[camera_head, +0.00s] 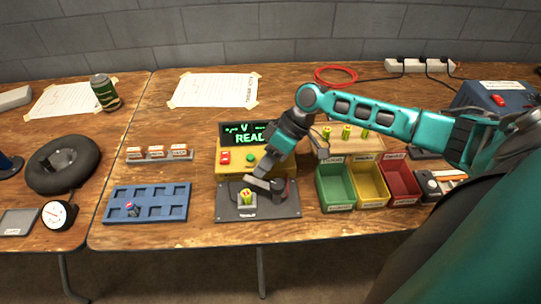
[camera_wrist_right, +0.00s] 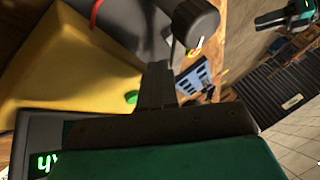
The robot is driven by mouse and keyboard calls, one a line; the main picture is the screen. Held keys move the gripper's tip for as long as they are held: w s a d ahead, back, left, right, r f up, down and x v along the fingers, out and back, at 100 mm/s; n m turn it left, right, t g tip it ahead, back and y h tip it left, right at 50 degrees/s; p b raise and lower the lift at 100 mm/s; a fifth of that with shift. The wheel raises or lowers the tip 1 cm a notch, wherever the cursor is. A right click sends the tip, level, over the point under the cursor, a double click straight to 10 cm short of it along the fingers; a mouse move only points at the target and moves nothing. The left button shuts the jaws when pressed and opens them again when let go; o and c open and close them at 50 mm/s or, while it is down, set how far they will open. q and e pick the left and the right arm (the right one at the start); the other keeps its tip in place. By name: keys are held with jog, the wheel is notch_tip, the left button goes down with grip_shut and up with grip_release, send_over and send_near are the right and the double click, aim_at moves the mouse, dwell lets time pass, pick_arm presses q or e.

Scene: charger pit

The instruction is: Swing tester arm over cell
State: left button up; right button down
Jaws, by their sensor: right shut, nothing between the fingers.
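The tester (camera_head: 227,168) is a yellow box with a lit green display (camera_head: 245,137), a red button and a green button. A yellow-green cell (camera_head: 246,196) stands upright in a holder on its dark base plate (camera_head: 285,207). My right gripper (camera_head: 266,178) is shut and empty, low over the tester's front, just right of and behind the cell. A grey bar, probably the tester arm (camera_head: 279,185), is at its fingertips; contact is unclear. In the right wrist view a grey cylinder (camera_wrist_right: 190,25) is beside the fingers (camera_wrist_right: 157,85). A teal and dark part, probably my left gripper (camera_wrist_right: 298,14), shows far off.
Green (camera_head: 335,187), yellow (camera_head: 368,186) and red bins (camera_head: 400,183) stand right of the tester. A blue tray (camera_head: 147,203) with one small cell lies left, below a rack (camera_head: 160,153). Several cells stand on a wooden board (camera_head: 370,144) behind my forearm.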

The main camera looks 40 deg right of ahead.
aim_at(254, 179)
jog(key=shift+a+n+g, duration=0.3)
jog(key=shift+a+n, duration=0.05)
jog(key=shift+n, duration=0.15)
dwell(0.4)
jog(key=shift+a+n+g, duration=0.7)
jog(key=shift+n+g, duration=0.2)
jog(key=shift+n, duration=0.5)
jog(key=shift+s+a+n+g, duration=0.15)
jog(key=shift+a+n+g, duration=0.15)
jog(key=shift+n, duration=0.1)
jog(key=shift+s+a+p, duration=0.1)
jog(key=shift+a+p, duration=0.1)
jog(key=shift+p, duration=0.15)
